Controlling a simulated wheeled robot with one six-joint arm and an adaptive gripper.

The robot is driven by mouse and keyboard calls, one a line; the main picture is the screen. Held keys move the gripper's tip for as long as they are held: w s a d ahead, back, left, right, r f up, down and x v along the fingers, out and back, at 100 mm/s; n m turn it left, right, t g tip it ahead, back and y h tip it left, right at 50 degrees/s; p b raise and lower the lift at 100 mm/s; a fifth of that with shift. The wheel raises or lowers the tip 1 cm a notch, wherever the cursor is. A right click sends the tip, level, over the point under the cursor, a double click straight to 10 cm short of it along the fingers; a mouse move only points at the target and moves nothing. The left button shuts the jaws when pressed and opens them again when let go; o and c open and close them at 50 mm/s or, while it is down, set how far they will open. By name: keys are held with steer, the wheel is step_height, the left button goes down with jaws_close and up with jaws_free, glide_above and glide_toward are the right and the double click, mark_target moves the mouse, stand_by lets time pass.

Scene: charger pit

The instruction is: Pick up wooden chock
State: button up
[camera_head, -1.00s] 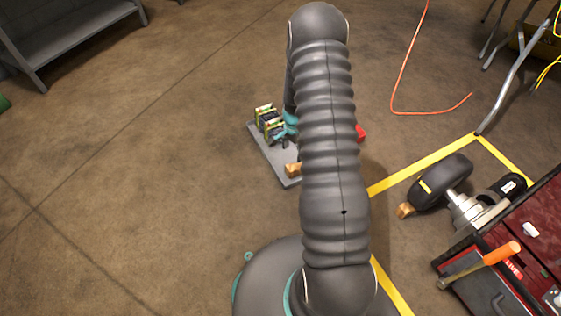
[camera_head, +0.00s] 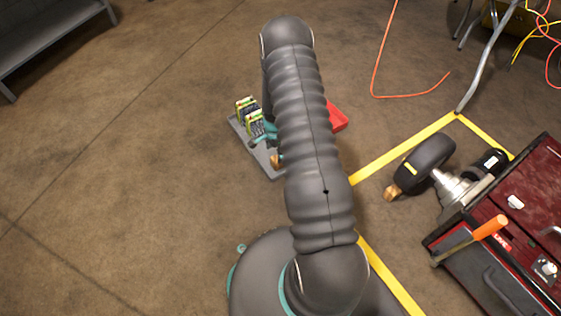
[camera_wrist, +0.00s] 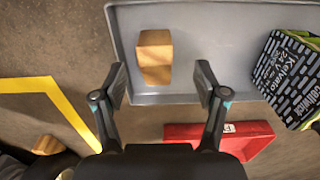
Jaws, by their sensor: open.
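A wooden chock (camera_wrist: 154,57) lies on a grey tray (camera_wrist: 210,50) in the wrist view, just beyond my fingertips and roughly between their lines. In the head view this chock (camera_head: 276,160) shows partly beside my arm on the tray (camera_head: 240,128). My gripper (camera_wrist: 161,85) is open and empty, one finger on each side, with the chock apart from both. A second wooden chock (camera_head: 393,191) rests against a black wheel (camera_head: 424,158) in the head view. It also shows at the lower left of the wrist view (camera_wrist: 47,144).
Boxes with green trim (camera_head: 250,115) stand on the tray; one box (camera_wrist: 287,78) is right of the chock in the wrist view. A red tray (camera_wrist: 222,138) lies next to the grey one. Yellow floor tape (camera_head: 405,150) and a red tool cart (camera_head: 500,225) are right.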

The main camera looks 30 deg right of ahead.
mark_target(276, 158)
steer(key=f, duration=0.5)
steer(key=shift+s+f+b, duration=0.1)
steer(key=shift+s+b, duration=0.15)
steer(key=shift+b, duration=0.15)
steer(key=c, duration=1.3)
